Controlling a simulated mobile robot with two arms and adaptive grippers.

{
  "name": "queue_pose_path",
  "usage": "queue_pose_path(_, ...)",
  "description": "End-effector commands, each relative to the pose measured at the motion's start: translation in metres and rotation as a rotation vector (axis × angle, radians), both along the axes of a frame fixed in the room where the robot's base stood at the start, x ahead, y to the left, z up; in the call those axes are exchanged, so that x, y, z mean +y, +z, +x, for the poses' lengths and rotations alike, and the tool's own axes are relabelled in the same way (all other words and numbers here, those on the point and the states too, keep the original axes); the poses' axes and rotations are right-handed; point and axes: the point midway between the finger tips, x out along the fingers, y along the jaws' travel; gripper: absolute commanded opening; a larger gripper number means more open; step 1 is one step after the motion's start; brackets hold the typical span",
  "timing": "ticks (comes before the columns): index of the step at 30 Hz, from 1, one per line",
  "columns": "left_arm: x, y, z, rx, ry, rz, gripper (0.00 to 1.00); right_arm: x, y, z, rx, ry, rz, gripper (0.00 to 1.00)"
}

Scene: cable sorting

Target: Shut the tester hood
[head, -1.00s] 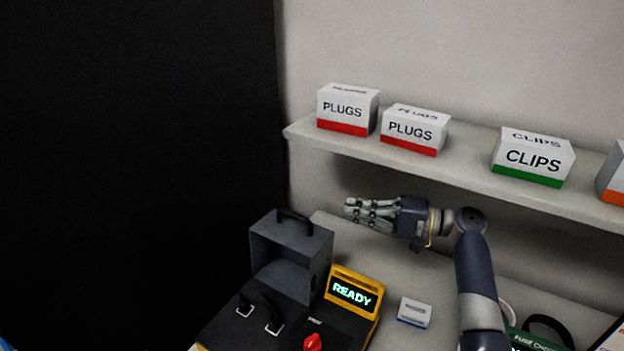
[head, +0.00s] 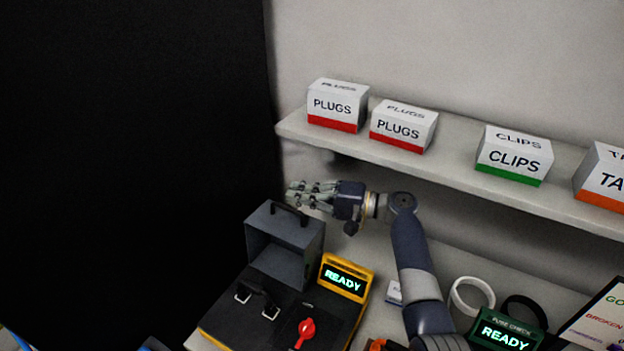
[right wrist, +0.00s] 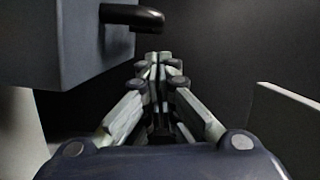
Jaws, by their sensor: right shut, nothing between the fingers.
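The grey tester hood (head: 291,258) stands raised and open at the back of the black and yellow tester (head: 275,317). Its dark handle (head: 289,213) is on the top edge. The tester's yellow display (head: 345,279) reads READY. My right gripper (head: 290,194) is shut and empty, just behind and above the hood's handle, pointing left. In the right wrist view the shut fingers (right wrist: 158,62) point ahead, with the hood (right wrist: 60,45) at the left and its handle (right wrist: 132,17) just above the fingertips. I cannot see contact. My left gripper is not in view.
A shelf (head: 460,175) with PLUGS boxes (head: 338,105), a CLIPS box (head: 514,155) and another box hangs above and behind my right arm. A red knob (head: 306,330) sits on the tester. A fuse checker (head: 503,331) and cable rings (head: 472,296) lie at the right.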

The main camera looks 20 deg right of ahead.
Motion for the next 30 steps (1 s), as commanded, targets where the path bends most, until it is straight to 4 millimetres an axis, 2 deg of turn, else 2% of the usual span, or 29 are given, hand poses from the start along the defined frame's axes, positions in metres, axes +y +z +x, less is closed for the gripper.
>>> queue_pose_path(3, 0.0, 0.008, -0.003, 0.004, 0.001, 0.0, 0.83, 0.006, 0.001, -0.006, 0.002, 0.0, 0.001, 0.0)
queue_pose_path(12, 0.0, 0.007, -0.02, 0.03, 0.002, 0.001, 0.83, 0.008, -0.002, -0.009, 0.0, -0.001, 0.0, 0.0)
queue_pose_path(30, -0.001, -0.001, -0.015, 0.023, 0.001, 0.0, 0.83, 0.015, 0.006, -0.007, -0.051, 0.0, -0.051, 0.0)
